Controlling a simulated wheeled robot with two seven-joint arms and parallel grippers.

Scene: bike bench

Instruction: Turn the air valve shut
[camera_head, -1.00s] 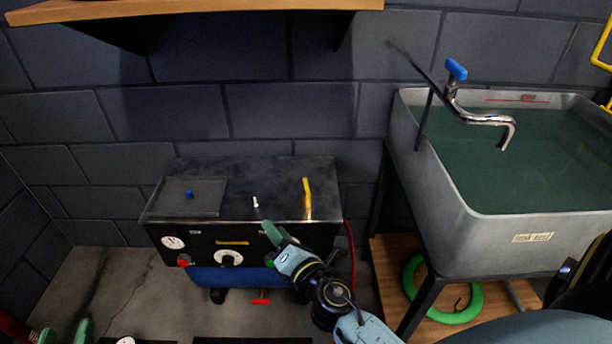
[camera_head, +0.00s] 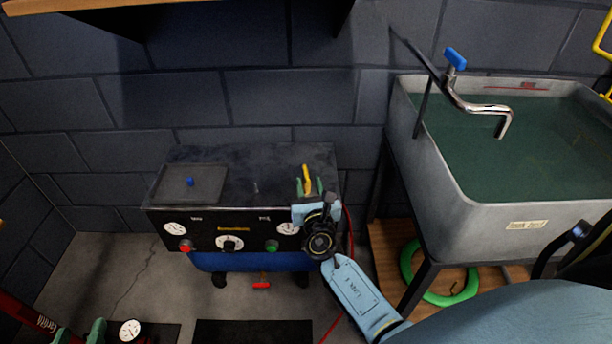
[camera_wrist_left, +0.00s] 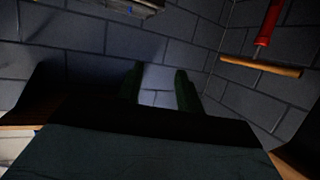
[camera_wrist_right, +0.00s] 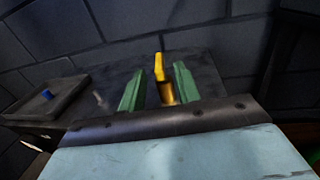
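The air valve is a yellow lever (camera_head: 306,176) on a brass stem at the right end of the compressor's dark top. In the right wrist view the yellow lever (camera_wrist_right: 160,67) stands upright above the brass stem (camera_wrist_right: 167,93). My right gripper (camera_head: 309,187) is open, with its green fingers on either side of the valve; the right wrist view (camera_wrist_right: 158,85) shows gaps beside the stem. Contact is not visible. The lower stem is hidden. My left gripper (camera_head: 79,331) is open and empty at the lower left, far from the valve; it also shows in the left wrist view (camera_wrist_left: 160,90).
The compressor (camera_head: 232,165) carries a tray (camera_head: 205,196) with a blue knob, and gauges, a red button and a green button in front. A sink (camera_head: 465,190) of water stands right of it. A shelf (camera_head: 200,8) overhangs above. A red hose (camera_head: 350,235) hangs beside the compressor.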

